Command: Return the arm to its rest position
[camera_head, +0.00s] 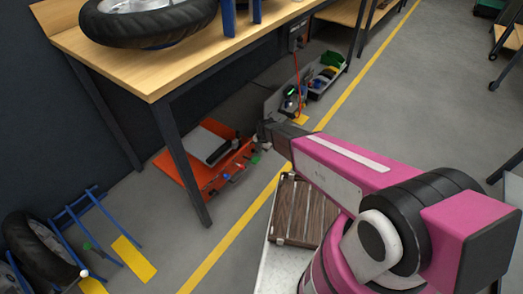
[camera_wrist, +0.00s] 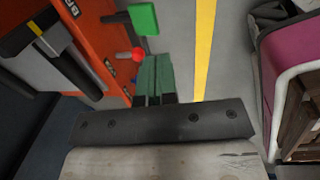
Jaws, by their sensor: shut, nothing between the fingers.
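My pink arm (camera_head: 345,168) reaches out from the lower right toward the middle of the head view. My gripper (camera_head: 264,138) is at its far end, small and partly hidden by the dark wrist. In the wrist view my gripper (camera_wrist: 155,62) shows two greenish fingers side by side, shut with nothing between them. They stand out over the floor, beside an orange unit (camera_wrist: 90,35) with a green knob and a red knob. The same orange unit (camera_head: 222,182) lies on the floor left of the gripper in the head view.
A wooden workbench (camera_head: 150,72) with a wheel (camera_head: 150,24) stands at upper left. A grey bin (camera_head: 322,82) with parts sits behind the gripper. A brown slatted piece (camera_head: 303,215) is under my arm. Blue stands and a tyre are at lower left. Open floor (camera_head: 410,105) lies right of the yellow line.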

